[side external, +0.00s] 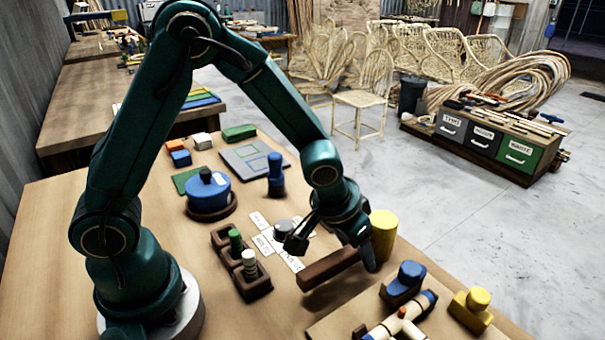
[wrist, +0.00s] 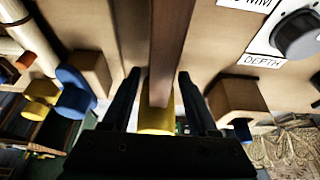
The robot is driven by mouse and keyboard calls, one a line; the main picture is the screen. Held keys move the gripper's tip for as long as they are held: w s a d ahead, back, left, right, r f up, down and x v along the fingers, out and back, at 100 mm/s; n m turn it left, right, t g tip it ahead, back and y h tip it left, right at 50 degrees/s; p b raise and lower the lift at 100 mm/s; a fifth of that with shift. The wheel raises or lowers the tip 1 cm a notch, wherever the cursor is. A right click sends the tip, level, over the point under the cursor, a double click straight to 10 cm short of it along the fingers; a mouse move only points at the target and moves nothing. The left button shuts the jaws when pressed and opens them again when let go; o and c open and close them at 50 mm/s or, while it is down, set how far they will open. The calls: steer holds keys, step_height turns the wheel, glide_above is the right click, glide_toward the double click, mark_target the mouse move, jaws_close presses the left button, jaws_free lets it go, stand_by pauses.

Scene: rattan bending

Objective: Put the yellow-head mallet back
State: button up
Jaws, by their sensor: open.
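The yellow-head mallet lies on the workbench: its yellow cylindrical head (side external: 384,236) is at the bench's right side, and its brown bar-like handle (side external: 328,268) reaches left toward the front. My gripper (side external: 368,258) is down at the mallet, by the junction of head and handle. In the wrist view, my gripper (wrist: 158,76) is open, with one finger on each side of the brown handle (wrist: 165,45). The yellow head (wrist: 157,118) shows between the fingers, partly hidden by the gripper body. I cannot tell whether either finger touches the mallet.
A board with a blue block (side external: 408,276), a yellow block (side external: 472,303) and pale rods stands close at the front right. White label cards and a grey knob (wrist: 300,35) are beside the handle. Brown holders with pegs (side external: 250,272) stand left of it.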

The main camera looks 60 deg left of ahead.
mark_target(339, 256)
steer(key=v, duration=1)
steer(key=shift+r, duration=0.35)
steer(key=shift+s+r, duration=0.3)
steer(key=shift+r, duration=0.25)
steer(key=s+a+r, duration=0.1)
steer(key=s+a, duration=0.1)
steer(key=s, duration=0.3)
steer(key=s+a+r+t, duration=0.1)
steer(key=s+a+r, duration=0.1)
steer(key=s, duration=0.4)
steer(key=shift+s+a, duration=0.35)
steer(key=shift+a, duration=0.05)
